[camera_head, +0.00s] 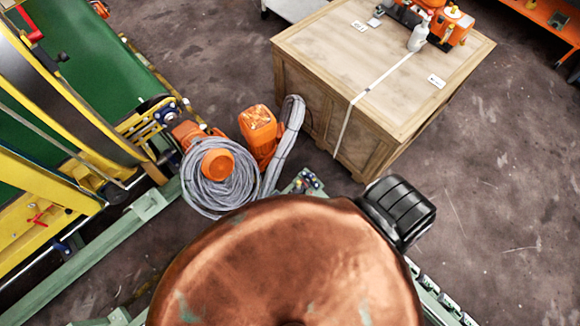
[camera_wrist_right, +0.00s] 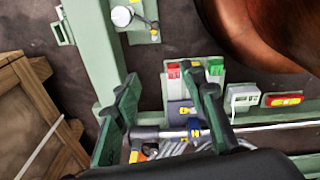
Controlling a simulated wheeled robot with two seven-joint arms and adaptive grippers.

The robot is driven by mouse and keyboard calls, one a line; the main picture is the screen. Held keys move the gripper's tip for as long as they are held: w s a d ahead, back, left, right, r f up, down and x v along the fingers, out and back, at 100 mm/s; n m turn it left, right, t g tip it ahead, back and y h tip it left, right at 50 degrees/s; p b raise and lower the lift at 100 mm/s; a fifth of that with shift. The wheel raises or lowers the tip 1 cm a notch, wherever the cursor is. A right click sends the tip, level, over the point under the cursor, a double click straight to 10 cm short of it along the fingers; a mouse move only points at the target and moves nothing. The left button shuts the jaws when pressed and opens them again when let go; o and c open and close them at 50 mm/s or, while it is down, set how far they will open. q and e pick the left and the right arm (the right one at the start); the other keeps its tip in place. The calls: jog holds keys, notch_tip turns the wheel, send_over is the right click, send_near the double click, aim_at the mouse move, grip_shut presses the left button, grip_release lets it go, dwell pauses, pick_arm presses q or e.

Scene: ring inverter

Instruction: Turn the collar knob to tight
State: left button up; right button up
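In the right wrist view my right gripper (camera_wrist_right: 169,88) has its two dark fingers spread apart, with nothing held between them. Behind the gap stands a green machine frame (camera_wrist_right: 148,96) with a small panel that has a red button (camera_wrist_right: 173,70) and a green button (camera_wrist_right: 215,67). A round pale knob (camera_wrist_right: 122,16) sits on the green plate at the upper left, apart from the fingers. I cannot tell whether it is the collar knob, and I cannot read its setting. My left gripper is not in view.
A large copper-coloured coil (camera_head: 290,260) fills the lower middle of the head view. A wooden crate (camera_head: 310,85) stands beyond it. Coiled grey cable (camera_head: 220,185) lies left of the crate. A yellow-framed green conveyor (camera_head: 95,50) is at left.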

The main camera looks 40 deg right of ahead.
jog(key=w+f+n+b, duration=0.3)
jog(key=w+b, duration=0.8)
jog(key=w, duration=0.9)
jog(key=n+g+b, duration=0.1)
jog(key=n+b, duration=0.2)
jog(key=b, duration=0.7)
send_over(292, 191)
jog(key=shift+s+a+r, duration=0.15)
jog(key=shift+s+r, duration=0.2)
jog(key=shift+r, duration=0.1)
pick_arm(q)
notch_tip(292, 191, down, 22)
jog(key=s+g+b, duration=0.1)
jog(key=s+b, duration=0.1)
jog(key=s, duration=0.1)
pick_arm(e)
jog(key=shift+w+r, duration=0.25)
jog(key=shift+r, duration=0.1)
notch_tip(292, 191, down, 7)
jog(key=b, duration=0.3)
jog(key=shift+r, duration=0.15)
jog(key=shift+f+b, duration=0.3)
jog(key=shift+f, duration=0.1)
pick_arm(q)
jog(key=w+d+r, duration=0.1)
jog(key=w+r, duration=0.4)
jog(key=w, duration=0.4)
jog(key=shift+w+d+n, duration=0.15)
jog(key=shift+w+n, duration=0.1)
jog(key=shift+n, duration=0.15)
